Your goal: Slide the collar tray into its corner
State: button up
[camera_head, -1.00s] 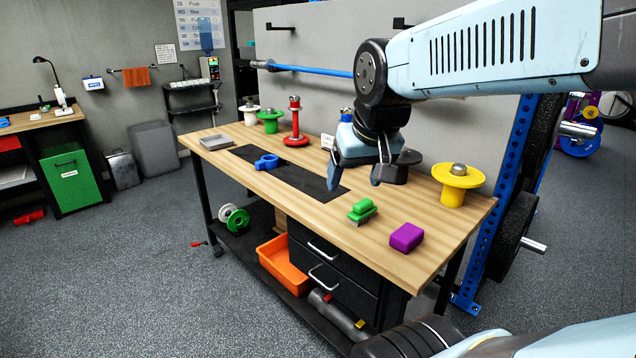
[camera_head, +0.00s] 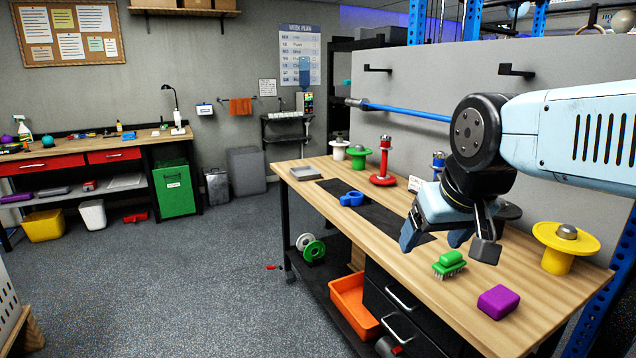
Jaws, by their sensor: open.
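A shallow grey tray (camera_head: 291,182), apparently the collar tray, lies flat at the far left end of the wooden workbench (camera_head: 395,258). A blue clamp collar (camera_head: 352,198) lies on the black mat (camera_head: 384,213), apart from the tray. My gripper (camera_head: 447,243) is open and empty.
A red stand (camera_head: 384,165), white spool (camera_head: 339,149) and green spool (camera_head: 359,158) stand along the back edge. A yellow spool (camera_head: 566,248) and purple block (camera_head: 498,302) are at the near end. A grey panel (camera_head: 470,100) rises behind.

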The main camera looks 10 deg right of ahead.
aim_at(303, 172)
jog(key=u, duration=0.05)
jog(key=k, duration=0.4)
jog(key=u, duration=0.55)
jog(key=i, duration=1.15)
jog(key=u, duration=0.45)
jog(key=i, duration=2.15)
jog(key=z, duration=0.8)
jog(key=i, duration=0.75)
jog(key=z, duration=0.15)
jog(key=k, duration=0.25)
jog(key=z, duration=0.1)
